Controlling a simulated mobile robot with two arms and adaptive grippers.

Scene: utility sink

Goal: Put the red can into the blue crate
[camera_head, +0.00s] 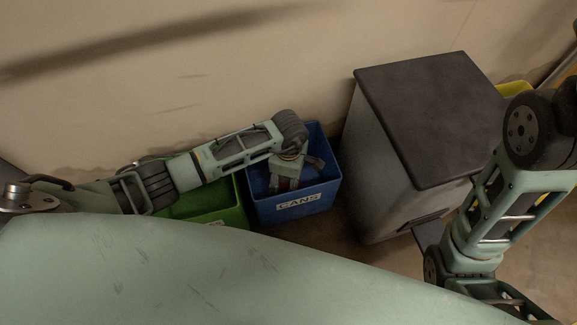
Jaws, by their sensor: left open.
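The blue crate (326,190) stands on the floor against the wall, with a white label reading "CANS" on its front. My left arm reaches in from the left, and my left gripper (292,177) points down over and into the crate's opening. Its jaws are open. A small dark, faintly reddish patch shows below the gripper inside the crate; I cannot tell whether it is the red can. No red can shows clearly elsewhere. My right arm is at the right edge, and its gripper is not in view.
A green crate (232,214) stands directly left of the blue one, partly under my left arm. A grey cabinet with a dark top (430,110) stands close on the right. A yellow thing (513,89) shows behind it. The wall is close behind the crates.

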